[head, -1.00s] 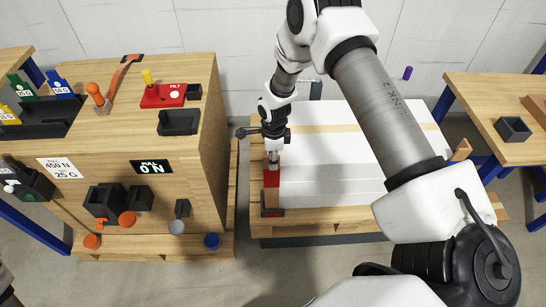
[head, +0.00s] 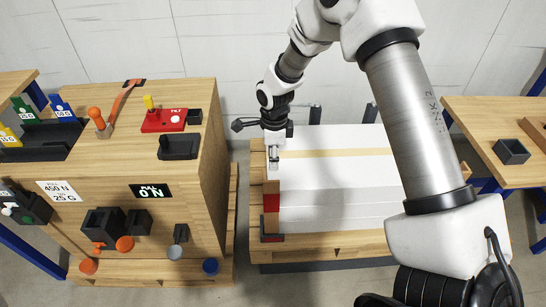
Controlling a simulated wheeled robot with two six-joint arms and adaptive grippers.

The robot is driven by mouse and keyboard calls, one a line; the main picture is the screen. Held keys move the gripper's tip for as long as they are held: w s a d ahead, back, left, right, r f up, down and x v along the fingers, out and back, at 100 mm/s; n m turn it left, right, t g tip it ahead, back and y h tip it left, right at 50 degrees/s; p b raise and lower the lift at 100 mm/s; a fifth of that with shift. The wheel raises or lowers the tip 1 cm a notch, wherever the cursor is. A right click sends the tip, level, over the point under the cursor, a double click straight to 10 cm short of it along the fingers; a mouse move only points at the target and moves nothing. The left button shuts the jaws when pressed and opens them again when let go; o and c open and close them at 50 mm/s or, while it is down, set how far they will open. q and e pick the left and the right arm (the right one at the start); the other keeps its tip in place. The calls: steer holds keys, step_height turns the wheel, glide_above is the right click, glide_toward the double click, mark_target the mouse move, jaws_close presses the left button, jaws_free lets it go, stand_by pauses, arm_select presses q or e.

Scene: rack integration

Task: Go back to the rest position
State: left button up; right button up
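My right arm comes in from the right and reaches over the white stack. My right gripper (head: 274,162) points down near the left edge of the stack, above the wooden corner piece with a red block (head: 271,203). Nothing shows held in it, but the fingers are too small to tell whether they are open or shut. The stack of white slabs (head: 330,190) lies on a wooden pallet (head: 340,246). My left gripper is not in view.
A wooden table (head: 490,120) with a dark bin (head: 512,151) stands at right. A narrow gap separates workstation and pallet.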

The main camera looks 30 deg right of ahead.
steer(key=s+a+f+n, duration=0.3)
steer(key=s+f+n, duration=0.2)
steer(key=s+n, duration=0.3)
steer(key=s+a+f+n, duration=0.2)
steer(key=s+f+n, duration=0.4)
steer(key=s+n, duration=0.2)
steer(key=s+a+f+n, duration=0.3)
steer(key=s+f+n, duration=0.3)
steer(key=s, duration=0.6)
steer(key=shift+a+n, duration=0.35)
steer(key=shift+n, duration=0.65)
steer(key=shift+s+f, duration=0.1)
